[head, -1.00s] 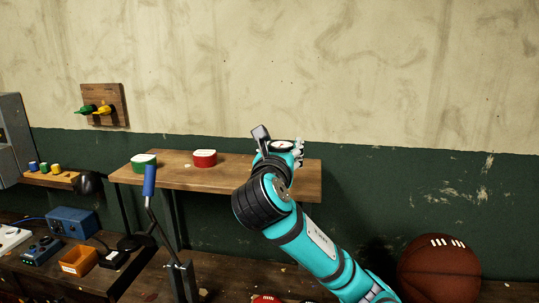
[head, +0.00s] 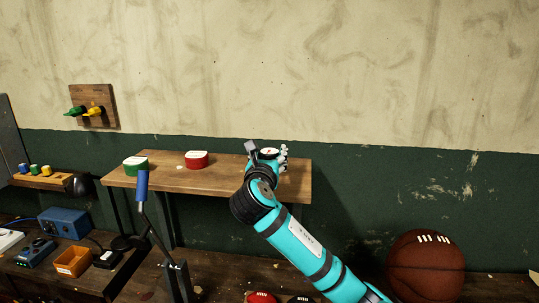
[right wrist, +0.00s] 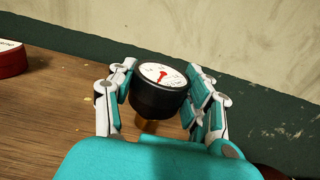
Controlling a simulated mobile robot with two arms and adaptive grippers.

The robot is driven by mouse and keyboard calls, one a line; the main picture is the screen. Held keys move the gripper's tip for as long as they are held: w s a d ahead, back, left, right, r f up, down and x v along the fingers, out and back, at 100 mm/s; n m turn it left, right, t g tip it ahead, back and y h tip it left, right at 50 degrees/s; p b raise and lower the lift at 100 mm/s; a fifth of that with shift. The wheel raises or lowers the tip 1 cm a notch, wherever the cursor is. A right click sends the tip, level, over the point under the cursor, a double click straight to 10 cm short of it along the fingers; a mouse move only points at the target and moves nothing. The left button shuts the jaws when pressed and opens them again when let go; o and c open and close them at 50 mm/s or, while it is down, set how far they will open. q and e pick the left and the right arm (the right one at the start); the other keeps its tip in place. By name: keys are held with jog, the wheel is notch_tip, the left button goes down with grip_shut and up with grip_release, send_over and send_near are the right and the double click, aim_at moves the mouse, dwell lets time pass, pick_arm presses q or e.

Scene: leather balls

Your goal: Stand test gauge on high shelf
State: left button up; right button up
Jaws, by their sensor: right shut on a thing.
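The test gauge (right wrist: 158,92) has a round black body, a white dial with a red needle and a brass stem below. My right gripper (right wrist: 160,88) is shut on it, with fingers on both sides of the body. In the head view the gauge (head: 268,152) shows as a small pale dial at the tip of my right arm, over the right part of the wooden high shelf (head: 215,181). The dial faces up and the gauge looks roughly upright. I cannot tell whether its stem touches the shelf. My left gripper is not in view.
A green-and-white container (head: 135,167) and a red-and-white one (head: 197,160) stand on the shelf, left of my gripper. The wall is close behind. A blue-handled lever (head: 142,186) rises in front. A brown ball (head: 426,263) lies on the bench at lower right.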

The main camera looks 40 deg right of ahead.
jog(key=shift+f, duration=0.15)
jog(key=o, duration=1.1)
jog(key=shift+c, duration=0.2)
jog(key=shift+s+a, duration=0.2)
jog(key=shift+a, duration=0.15)
jog(key=b+v, duration=0.2)
jog(key=v, duration=0.9)
jog(key=shift+r, duration=0.25)
jog(key=shift+a, duration=0.15)
